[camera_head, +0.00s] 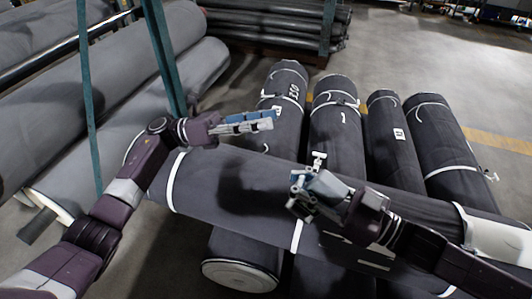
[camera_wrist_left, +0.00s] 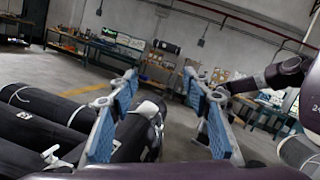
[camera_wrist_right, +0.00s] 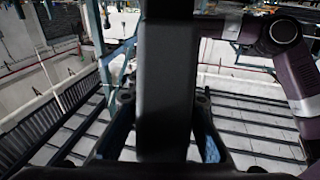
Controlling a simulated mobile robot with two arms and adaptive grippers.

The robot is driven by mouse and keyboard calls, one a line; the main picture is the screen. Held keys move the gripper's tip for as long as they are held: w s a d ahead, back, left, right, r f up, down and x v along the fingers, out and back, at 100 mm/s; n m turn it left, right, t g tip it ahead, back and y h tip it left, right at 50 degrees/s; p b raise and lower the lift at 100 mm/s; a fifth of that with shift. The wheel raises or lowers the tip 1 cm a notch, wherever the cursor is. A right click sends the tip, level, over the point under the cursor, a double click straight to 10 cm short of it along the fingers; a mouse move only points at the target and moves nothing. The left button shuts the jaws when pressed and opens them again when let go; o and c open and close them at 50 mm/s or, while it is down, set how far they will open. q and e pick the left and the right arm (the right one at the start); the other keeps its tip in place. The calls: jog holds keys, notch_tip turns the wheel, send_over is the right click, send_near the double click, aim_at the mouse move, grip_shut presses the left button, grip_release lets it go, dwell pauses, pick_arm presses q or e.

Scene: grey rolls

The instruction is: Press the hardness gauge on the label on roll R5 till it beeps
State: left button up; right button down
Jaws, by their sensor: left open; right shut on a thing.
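My right gripper (camera_head: 318,192) is over the long dark roll (camera_head: 235,185) that lies crosswise in front. In the right wrist view a dark upright block (camera_wrist_right: 165,80), likely the hardness gauge, stands between its blue-padded fingers, which are shut on it. The block's working end is hidden, and I cannot tell whether it touches the roll. My left gripper (camera_head: 248,122) is open and empty above the crosswise roll's left part; it also shows in the left wrist view (camera_wrist_left: 160,92). A small white label (camera_head: 399,134) is on a dark roll behind. I cannot read R5 anywhere.
Several dark strapped rolls (camera_head: 432,125) lie side by side behind the crosswise roll. Large grey rolls (camera_head: 80,75) and green posts (camera_head: 165,60) stand close to my left arm. More rolls are stacked on a rack (camera_head: 270,25) at the back. Free floor (camera_head: 420,60) lies at the upper right.

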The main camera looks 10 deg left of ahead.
aim_at(316, 178)
pick_arm(q)
jog(key=s+d+m+g+y, duration=0.3)
jog(key=s+m+g+y, duration=0.1)
jog(key=s+m+g, duration=0.6)
jog(key=shift+t, duration=0.7)
jog(key=x, duration=0.7)
jog(key=s+x, duration=0.1)
jog(key=x, duration=0.3)
jog(key=shift+a+f, duration=0.15)
jog(key=shift+f, duration=0.2)
grip_shut()
pick_arm(e)
jog(key=c, duration=1.6)
grip_release()
